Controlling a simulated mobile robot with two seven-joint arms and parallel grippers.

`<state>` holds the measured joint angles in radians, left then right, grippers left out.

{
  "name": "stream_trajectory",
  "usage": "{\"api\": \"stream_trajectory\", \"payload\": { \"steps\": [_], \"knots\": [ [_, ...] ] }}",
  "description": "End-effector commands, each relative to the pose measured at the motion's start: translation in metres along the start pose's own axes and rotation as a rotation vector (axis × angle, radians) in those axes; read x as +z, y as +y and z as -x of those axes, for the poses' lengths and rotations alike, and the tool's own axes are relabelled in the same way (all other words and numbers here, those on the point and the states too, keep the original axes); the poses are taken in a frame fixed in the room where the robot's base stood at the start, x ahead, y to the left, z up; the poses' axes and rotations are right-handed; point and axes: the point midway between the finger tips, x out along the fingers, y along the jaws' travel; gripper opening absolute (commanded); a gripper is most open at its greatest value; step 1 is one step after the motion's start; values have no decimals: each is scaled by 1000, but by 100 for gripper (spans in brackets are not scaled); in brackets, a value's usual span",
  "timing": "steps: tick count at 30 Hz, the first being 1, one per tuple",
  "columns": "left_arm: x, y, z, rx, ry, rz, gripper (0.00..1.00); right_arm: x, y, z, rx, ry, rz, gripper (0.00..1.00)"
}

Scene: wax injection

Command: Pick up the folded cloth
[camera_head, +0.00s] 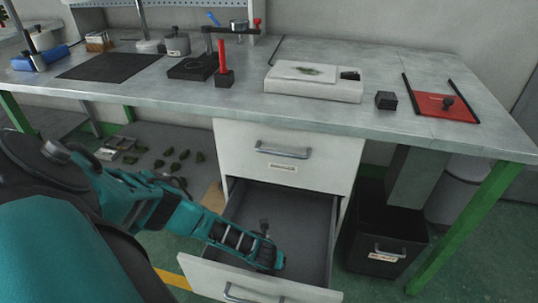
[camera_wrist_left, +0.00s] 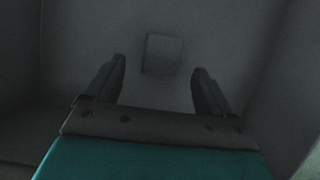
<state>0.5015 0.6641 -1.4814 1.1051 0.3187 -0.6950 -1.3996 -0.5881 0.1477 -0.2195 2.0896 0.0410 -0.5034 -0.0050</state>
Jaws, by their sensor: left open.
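The lower drawer (camera_head: 308,215) is pulled open, and my left gripper (camera_head: 268,258) reaches down into it. In the left wrist view a small grey square piece (camera_wrist_left: 163,54), which looks like the folded cloth, lies flat on the dark drawer floor. My left gripper (camera_wrist_left: 160,70) is open, with its fingers on either side of this piece in the picture. Nothing is between the fingers, and the gap down to the piece is hard to judge in the dim light. I cannot make out the cloth in the head view. My right gripper is not in view.
The drawer front (camera_head: 258,283) and side walls surround my gripper. The shut upper drawer (camera_head: 290,155) and workbench top (camera_head: 210,98) are above it. A black bin (camera_head: 388,232) stands to the right under the bench. A white box (camera_head: 313,88) and a red plate (camera_head: 445,107) lie on the bench.

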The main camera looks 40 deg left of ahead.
Motion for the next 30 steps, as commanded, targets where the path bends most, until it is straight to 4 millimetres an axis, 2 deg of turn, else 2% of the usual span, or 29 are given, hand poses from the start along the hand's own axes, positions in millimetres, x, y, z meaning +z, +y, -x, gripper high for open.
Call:
{"api": "stream_trajectory", "payload": {
  "steps": [1, 3, 7, 18, 30],
  "knots": [
    [-1, -1, -12, 0, -1, 1, 83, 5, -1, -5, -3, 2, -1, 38],
    [-1, -1, -22, -1, -1, 0, 83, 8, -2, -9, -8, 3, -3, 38],
    [-1, -1, -38, -1, 0, 2, 83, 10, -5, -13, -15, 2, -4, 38],
    [1, -1, -42, -2, 0, 1, 83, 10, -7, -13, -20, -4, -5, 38],
    [1, -1, -42, -2, 1, 1, 45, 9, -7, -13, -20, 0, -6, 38]
  ]
}}
